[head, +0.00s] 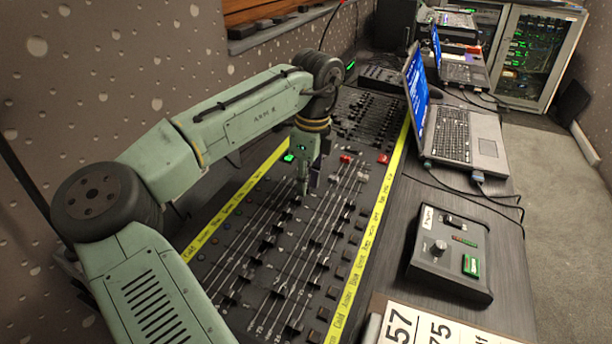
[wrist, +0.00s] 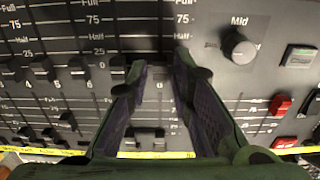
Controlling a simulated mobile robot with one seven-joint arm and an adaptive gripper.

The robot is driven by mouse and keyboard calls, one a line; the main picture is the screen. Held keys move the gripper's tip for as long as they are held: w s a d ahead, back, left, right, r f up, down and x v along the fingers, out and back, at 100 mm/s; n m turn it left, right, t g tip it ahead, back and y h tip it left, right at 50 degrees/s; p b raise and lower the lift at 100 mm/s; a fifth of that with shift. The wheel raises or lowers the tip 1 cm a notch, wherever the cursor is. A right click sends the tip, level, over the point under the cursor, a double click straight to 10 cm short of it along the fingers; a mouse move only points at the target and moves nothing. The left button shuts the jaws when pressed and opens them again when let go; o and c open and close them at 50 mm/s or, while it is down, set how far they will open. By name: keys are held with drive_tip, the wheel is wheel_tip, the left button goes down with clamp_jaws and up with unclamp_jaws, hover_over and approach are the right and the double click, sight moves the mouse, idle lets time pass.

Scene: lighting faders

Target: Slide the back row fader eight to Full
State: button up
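My gripper (head: 304,186) points down over the black fader console (head: 232,262) in the head view. In the wrist view my gripper (wrist: 160,64) has its two fingers apart, straddling a fader column at the right end of the back row. A dark fader cap seems to sit between the fingertips, near the low end of its scale; contact cannot be told. The label below it is too small to read surely as eight. Neighbouring back row caps (wrist: 77,64) to the left sit low, near 25 to 0. The Full marks are at the top of the wrist view.
A grey Mid knob (wrist: 239,47) and red buttons (wrist: 281,104) lie right of my fingers. Front row faders (wrist: 68,121) lie below. A laptop (head: 466,132) and a small control box (head: 452,251) stand right of the console. A wall runs along the left.

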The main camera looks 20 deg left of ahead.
sight(280, 183)
drive_tip(key=shift+c, duration=0.2)
clamp_jaws()
drive_tip(key=shift+w+a+r+p, duration=0.1)
drive_tip(key=shift+a+r+p, duration=0.1)
drive_tip(key=shift+a+p, duration=1.05)
drive_tip(key=shift+w+a+r+p, duration=0.15)
drive_tip(key=shift+a+p, duration=0.55)
drive_tip(key=shift+a, duration=1.05)
unclamp_jaws()
drive_tip(key=shift+s, duration=0.1)
wheel_tip(280, 183, up, 3)
drive_tip(key=p, duration=0.2)
drive_tip(key=shift+f+p, duration=0.2)
drive_tip(key=shift+p, duration=0.1)
drive_tip(key=shift+f, duration=0.1)
